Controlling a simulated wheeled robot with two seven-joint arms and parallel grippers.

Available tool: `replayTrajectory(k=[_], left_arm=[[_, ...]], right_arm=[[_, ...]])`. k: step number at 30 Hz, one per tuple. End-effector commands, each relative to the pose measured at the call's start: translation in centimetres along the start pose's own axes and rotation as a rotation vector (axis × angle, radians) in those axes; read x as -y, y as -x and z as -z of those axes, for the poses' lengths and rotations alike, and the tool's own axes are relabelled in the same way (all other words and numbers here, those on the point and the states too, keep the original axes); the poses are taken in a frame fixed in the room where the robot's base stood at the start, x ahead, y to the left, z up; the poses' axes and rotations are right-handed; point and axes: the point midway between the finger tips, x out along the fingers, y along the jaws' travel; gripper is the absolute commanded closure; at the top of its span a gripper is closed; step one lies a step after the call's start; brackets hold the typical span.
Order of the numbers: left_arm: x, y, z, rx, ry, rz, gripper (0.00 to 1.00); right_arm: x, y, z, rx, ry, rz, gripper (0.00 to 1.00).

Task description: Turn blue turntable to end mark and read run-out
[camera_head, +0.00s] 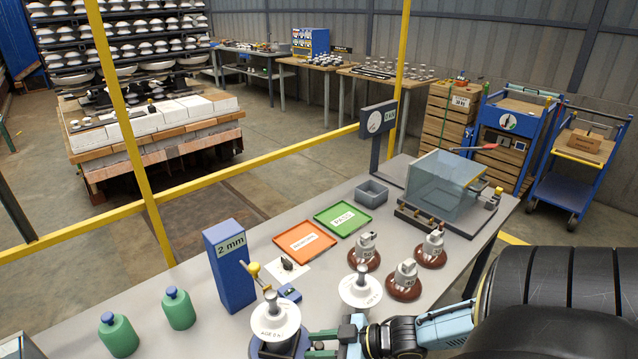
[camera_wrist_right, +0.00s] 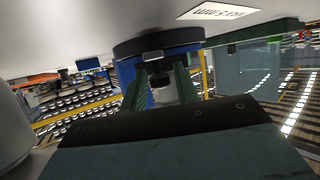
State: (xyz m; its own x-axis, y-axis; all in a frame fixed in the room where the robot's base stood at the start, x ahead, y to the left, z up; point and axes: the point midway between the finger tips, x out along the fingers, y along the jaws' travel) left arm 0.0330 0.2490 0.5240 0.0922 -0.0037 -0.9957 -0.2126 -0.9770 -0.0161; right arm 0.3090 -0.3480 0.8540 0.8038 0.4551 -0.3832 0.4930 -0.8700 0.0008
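The blue turntable (camera_head: 262,351) stands at the table's front edge, partly cut off by the frame. A white insulator (camera_head: 275,322) with a grey metal cap sits on it. Its dark round underside (camera_wrist_right: 160,40) and a small tab show in the right wrist view. My right gripper (camera_head: 314,344) is low at the turntable's right side. Its two green fingers (camera_wrist_right: 162,78) are apart on either side of the tab, and I see no clear contact. My left gripper is not in view.
A blue block marked 2 mm (camera_head: 230,268) and a yellow-tipped probe (camera_head: 253,270) stand close behind the turntable. Another white insulator (camera_head: 360,288) and several brown ones (camera_head: 404,282) stand right. Green bottles (camera_head: 178,309) are left. Orange (camera_head: 305,241) and green (camera_head: 343,219) trays lie behind.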

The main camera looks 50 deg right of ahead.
Motion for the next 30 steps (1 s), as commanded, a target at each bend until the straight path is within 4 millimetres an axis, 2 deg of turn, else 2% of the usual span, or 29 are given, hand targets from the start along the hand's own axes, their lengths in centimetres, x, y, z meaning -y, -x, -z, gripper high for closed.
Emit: replayTrajectory(k=[2, 10, 14, 20, 30], left_arm=[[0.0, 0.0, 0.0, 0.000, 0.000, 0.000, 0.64], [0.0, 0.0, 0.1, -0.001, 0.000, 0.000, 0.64], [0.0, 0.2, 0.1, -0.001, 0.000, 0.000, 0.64], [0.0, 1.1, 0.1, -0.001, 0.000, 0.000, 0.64], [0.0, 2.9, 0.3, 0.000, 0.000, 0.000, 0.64]], right_arm=[[0.0, 0.0, 0.0, 0.000, 0.000, 0.000, 0.60], [0.0, 0.1, 0.0, 0.000, -0.001, 0.000, 0.60], [0.1, 0.8, 0.0, 0.002, -0.002, 0.000, 0.60], [0.1, 3.8, 0.0, 0.005, -0.003, 0.001, 0.60], [0.1, 10.1, 0.1, 0.004, -0.001, 0.000, 0.60]])
